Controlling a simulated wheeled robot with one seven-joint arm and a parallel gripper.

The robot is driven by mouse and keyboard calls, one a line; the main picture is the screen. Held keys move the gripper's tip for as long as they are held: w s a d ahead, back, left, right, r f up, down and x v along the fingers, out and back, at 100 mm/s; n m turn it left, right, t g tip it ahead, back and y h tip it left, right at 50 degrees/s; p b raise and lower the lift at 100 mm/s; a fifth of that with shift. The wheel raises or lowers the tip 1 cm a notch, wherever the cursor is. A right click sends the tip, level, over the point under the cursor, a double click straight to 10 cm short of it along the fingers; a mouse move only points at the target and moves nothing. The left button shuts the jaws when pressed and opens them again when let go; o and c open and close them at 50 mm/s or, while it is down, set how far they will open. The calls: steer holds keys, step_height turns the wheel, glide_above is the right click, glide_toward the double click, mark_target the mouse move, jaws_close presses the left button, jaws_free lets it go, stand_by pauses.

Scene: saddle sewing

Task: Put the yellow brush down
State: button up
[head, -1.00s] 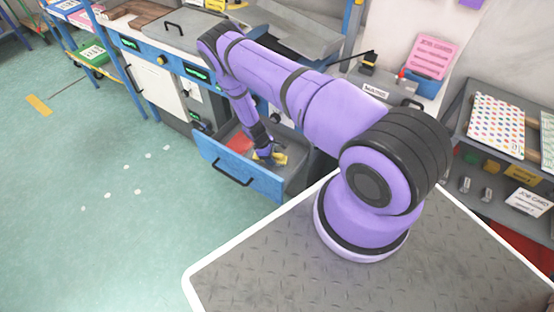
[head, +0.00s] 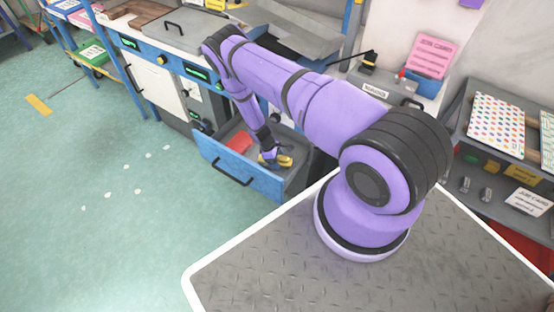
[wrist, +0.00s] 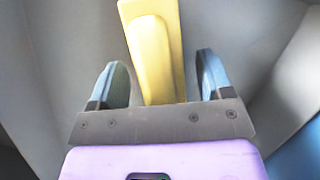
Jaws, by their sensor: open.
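The yellow brush (wrist: 153,45) lies in the open blue-fronted drawer (head: 236,164), on its grey floor as far as I can tell. In the wrist view its long yellow body runs up from between my fingers to the top edge. My gripper (wrist: 161,78) is open, with a gap on each side of the brush. In the head view my gripper (head: 270,155) reaches down inside the drawer, and the brush (head: 284,161) shows just to its right. The brush's near end is hidden behind the gripper's body.
A red item (head: 239,142) lies in the drawer left of my gripper. The drawer's walls stand close around the gripper. A workbench (head: 158,37) rises behind it. A shelf with a dotted sheet (head: 497,124) stands at the right.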

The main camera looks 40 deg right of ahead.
steer(key=v, duration=1.2)
steer(key=shift+r, duration=0.1)
steer(key=w+a+r+m+t+y, duration=0.1)
steer(key=w+a+r, duration=0.15)
steer(key=r, duration=0.95)
steer(key=w+a+r+m+t, duration=0.1)
steer(key=w+r+m, duration=0.15)
steer(key=r, duration=1.05)
steer(key=s+a+r+m+t+y, duration=0.1)
steer(key=s+r, duration=0.1)
steer(key=r, duration=0.8)
steer(key=s+a+r+m+t, duration=0.1)
steer(key=s+a+r, duration=0.1)
steer(key=r, duration=0.8)
steer(key=s+a+r+m+t+y, duration=0.1)
steer(key=s+a+r+t, duration=0.1)
steer(key=s+r, duration=1.35)
steer(key=s+a+r+m+t, duration=0.1)
steer(key=s+r, duration=0.5)
steer(key=s, duration=0.9)
steer(key=shift+a+m+t, duration=0.15)
steer(key=shift+m+t, duration=0.4)
steer(key=shift+t, duration=0.25)
steer(key=shift+o, duration=0.4)
steer(key=shift+s, duration=0.1)
